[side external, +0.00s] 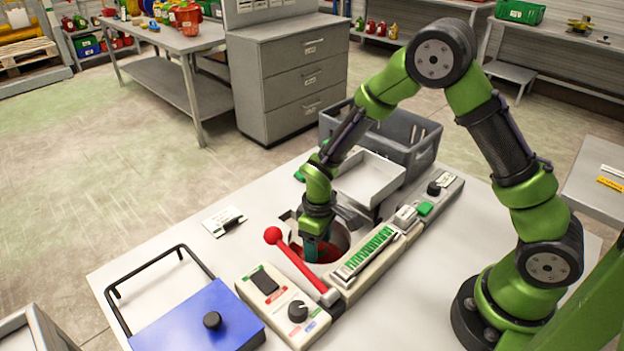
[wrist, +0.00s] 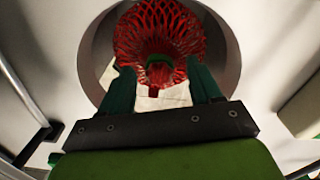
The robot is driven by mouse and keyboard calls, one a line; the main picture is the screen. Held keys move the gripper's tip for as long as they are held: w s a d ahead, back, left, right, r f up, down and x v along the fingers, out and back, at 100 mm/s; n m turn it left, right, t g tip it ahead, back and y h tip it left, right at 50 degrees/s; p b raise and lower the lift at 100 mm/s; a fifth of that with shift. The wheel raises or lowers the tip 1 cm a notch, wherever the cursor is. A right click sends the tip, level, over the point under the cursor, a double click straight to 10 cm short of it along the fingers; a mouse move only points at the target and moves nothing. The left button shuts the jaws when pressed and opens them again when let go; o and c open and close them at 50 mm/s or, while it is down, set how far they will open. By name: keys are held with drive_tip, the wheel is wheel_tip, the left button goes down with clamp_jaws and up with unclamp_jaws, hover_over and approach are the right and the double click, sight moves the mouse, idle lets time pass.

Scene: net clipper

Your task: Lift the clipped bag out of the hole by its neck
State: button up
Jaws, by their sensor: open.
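The red net bag (wrist: 160,28) sits down in the round hole (wrist: 228,62), its mesh spread out and gathering toward a dark centre. A small green piece (wrist: 158,72), perhaps the clip, shows at the gathered end; the neck itself is hard to make out. My gripper (wrist: 161,80) is open and points down into the hole, with one green finger left and one right of the gathered end. I cannot tell whether either finger touches it. In the side view my gripper (side external: 316,248) is at the hole, and red net (side external: 341,238) shows beside it.
A red-knobbed lever (side external: 296,261) stands close in front of the hole. A control box (side external: 284,308) and a green-marked strip (side external: 370,249) line the near side. A white tray (side external: 370,180) and grey crate (side external: 410,140) stand behind. A blue plate (side external: 195,322) lies front left.

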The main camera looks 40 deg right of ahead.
drive_tip(key=shift+c, duration=0.4)
clamp_jaws()
drive_tip(key=shift+r, duration=0.2)
wheel_tip(320, 180, up, 28)
drive_tip(key=shift+f, duration=0.15)
idle(0.4)
